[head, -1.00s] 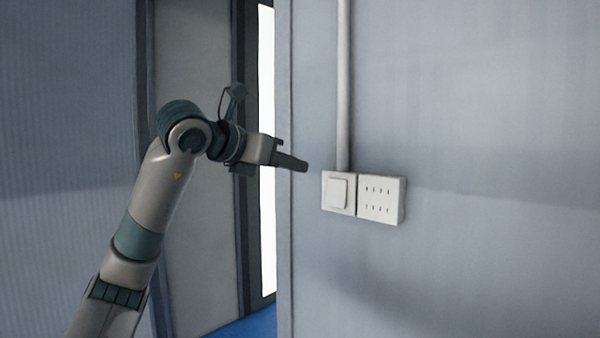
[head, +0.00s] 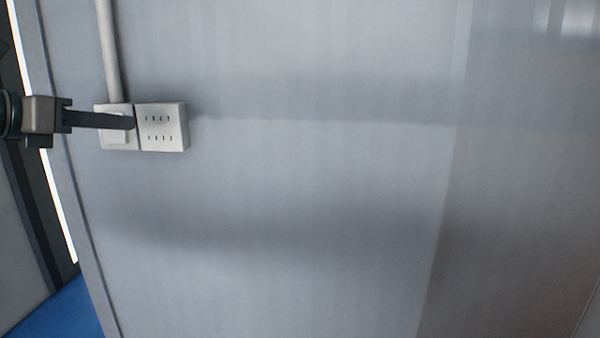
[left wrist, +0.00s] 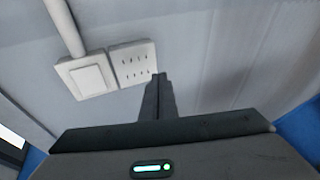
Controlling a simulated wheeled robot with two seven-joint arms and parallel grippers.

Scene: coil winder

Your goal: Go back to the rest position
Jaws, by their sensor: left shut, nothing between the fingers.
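My left gripper (head: 131,122) comes in from the left edge of the head view, its fingers shut and empty. Its fingertips overlap the white wall switch (head: 115,138) in that view. In the left wrist view the shut fingers (left wrist: 159,80) point toward the wall, just below and right of the white socket plate (left wrist: 134,64). The switch (left wrist: 90,80) shows left of the socket plate there. I cannot tell whether the fingertips touch anything. My right gripper is in neither view.
A pale grey wall (head: 300,200) fills most of the head view. A white conduit (head: 110,50) runs down to the switch. A doorway with a bright strip (head: 45,170) and blue floor (head: 60,310) lies at the left. The wall right of the socket is bare.

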